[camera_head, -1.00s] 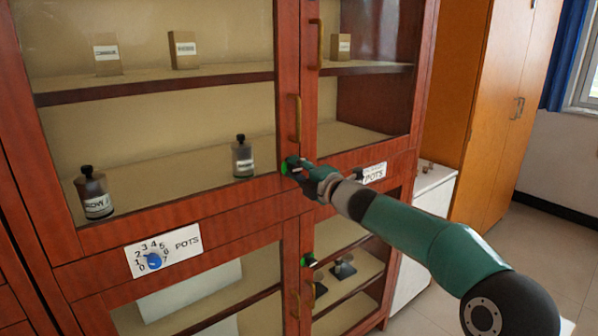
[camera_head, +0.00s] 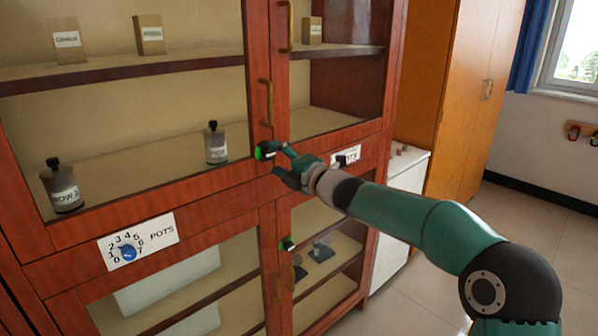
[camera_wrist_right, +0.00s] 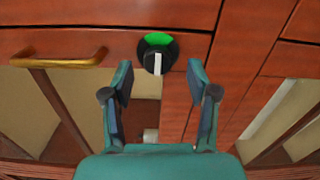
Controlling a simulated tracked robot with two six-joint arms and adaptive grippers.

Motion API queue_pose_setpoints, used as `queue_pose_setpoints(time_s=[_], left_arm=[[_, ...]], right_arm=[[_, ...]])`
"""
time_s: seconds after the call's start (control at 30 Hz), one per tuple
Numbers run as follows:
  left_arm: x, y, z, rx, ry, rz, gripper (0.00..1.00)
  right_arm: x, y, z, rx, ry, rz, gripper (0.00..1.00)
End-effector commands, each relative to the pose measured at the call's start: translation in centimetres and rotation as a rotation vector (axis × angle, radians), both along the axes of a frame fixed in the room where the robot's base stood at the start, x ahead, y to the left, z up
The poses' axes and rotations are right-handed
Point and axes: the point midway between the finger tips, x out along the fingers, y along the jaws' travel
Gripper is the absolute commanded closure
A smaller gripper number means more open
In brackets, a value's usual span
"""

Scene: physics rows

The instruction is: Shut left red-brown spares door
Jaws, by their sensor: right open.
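The red-brown cabinet's upper left glazed door (camera_head: 258,60) has a brass handle (camera_head: 267,102), also in the right wrist view (camera_wrist_right: 60,60). It looks about flush with the cabinet front, though I cannot tell whether it is fully shut. Below the handle is a black knob with a green mark (camera_head: 264,151), also in the right wrist view (camera_wrist_right: 158,50). My right gripper (camera_head: 282,166) is open and empty at the knob. In the wrist view its fingers (camera_wrist_right: 160,80) stand apart, with the knob beyond their tips. My left gripper is out of view.
Bottles and small boxes stand behind the glass. A second green-marked knob (camera_head: 288,244) is on the lower doors. A white cabinet (camera_head: 403,165) and an orange wardrobe (camera_head: 465,110) stand right; floor there is clear.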

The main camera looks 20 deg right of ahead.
Motion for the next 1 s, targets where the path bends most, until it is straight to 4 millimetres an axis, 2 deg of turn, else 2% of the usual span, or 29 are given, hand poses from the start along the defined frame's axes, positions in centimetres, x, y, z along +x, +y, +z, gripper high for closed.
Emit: queue_pose_setpoints(time_s=[0.2,0.43,0.6,1.0], left_arm=[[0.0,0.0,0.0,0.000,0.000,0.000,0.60],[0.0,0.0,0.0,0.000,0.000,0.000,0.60],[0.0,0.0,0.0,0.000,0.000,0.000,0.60],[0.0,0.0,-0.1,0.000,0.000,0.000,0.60]], right_arm=[[-4.2,-1.4,0.0,0.000,0.002,-0.002,0.41],[-7.6,-2.4,-0.1,-0.001,0.002,0.000,0.41],[-8.5,-2.6,-0.2,-0.002,0.002,0.000,0.41],[-8.5,-2.6,-0.2,-0.001,0.002,0.001,0.41]])
